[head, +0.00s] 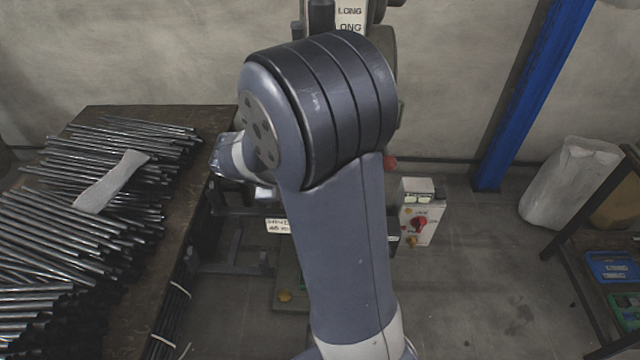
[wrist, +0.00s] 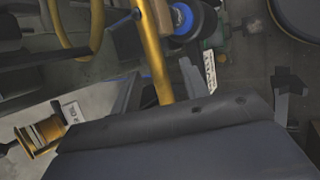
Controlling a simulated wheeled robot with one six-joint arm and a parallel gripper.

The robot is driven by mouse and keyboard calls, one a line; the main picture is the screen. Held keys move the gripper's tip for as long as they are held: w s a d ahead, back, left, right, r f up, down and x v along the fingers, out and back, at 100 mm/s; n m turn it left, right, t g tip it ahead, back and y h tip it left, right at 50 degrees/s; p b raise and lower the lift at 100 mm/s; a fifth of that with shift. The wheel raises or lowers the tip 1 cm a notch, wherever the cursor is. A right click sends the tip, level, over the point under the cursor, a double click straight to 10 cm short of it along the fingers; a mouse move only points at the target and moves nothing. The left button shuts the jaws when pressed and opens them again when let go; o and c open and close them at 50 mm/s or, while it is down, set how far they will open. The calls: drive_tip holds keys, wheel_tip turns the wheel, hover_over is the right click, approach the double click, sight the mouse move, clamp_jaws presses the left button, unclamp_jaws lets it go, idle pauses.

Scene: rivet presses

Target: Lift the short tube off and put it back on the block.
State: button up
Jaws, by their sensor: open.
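I cannot make out the short tube or its block in either view; my arm covers the middle of the head view. In the wrist view the body of my gripper (wrist: 236,78) fills the bottom. What look like its two fingers stand apart above it, one grey and one dark, with nothing seen between them. In the head view my gripper is not clearly visible behind my arm.
A brown bench (head: 208,125) at left carries many dark rods (head: 60,235) and a grey cloth (head: 113,182). A press labelled LONG (head: 350,18) stands behind my arm. A switch box (head: 420,212), blue post (head: 530,95) and shelf (head: 600,215) are at right. The wrist view shows a yellow post (wrist: 153,50).

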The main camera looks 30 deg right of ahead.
drive_tip(key=shift+x, duration=0.9)
clamp_jaws()
